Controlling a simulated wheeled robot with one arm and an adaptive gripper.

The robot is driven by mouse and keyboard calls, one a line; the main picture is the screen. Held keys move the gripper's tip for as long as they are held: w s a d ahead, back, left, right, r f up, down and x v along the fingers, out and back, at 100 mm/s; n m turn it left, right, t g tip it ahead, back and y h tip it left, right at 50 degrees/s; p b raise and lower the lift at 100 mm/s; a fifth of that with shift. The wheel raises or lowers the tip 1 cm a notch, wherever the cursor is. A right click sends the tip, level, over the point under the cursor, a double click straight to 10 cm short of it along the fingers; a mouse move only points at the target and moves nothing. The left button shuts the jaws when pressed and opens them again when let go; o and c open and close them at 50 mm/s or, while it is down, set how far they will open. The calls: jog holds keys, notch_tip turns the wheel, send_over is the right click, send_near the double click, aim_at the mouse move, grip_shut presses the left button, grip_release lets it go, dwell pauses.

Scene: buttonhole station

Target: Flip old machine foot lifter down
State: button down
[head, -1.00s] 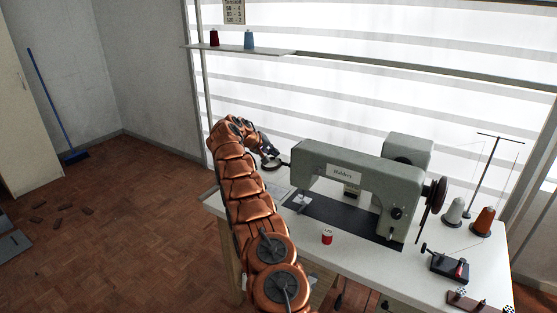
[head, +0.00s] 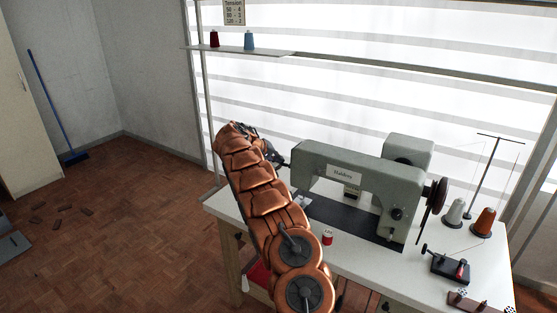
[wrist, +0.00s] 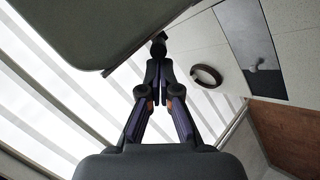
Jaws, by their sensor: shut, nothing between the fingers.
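The old sewing machine (head: 345,165) is grey-green, with a dark wheel at its right end. A short dark lever (head: 284,164) juts from the left end of its head; I take it as the foot lifter. My gripper (head: 270,155) is beside that lever, partly hidden by my copper arm. In the wrist view, my gripper (wrist: 158,65) is shut and empty. A dark knob (wrist: 158,42) is just beyond its fingertips, beside the machine head's edge (wrist: 85,30). Whether they touch, and which way the lever is tilted, I cannot tell.
The white table (head: 370,262) carries a red thread spool (head: 327,238), cones on a thread stand (head: 482,222) and a small dark device (head: 450,264). A shelf (head: 240,49) with two spools hangs behind.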

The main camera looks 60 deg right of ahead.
jog(key=shift+s+f+b, duration=0.1)
jog(key=shift+f+b, duration=0.15)
jog(key=shift+b, duration=0.65)
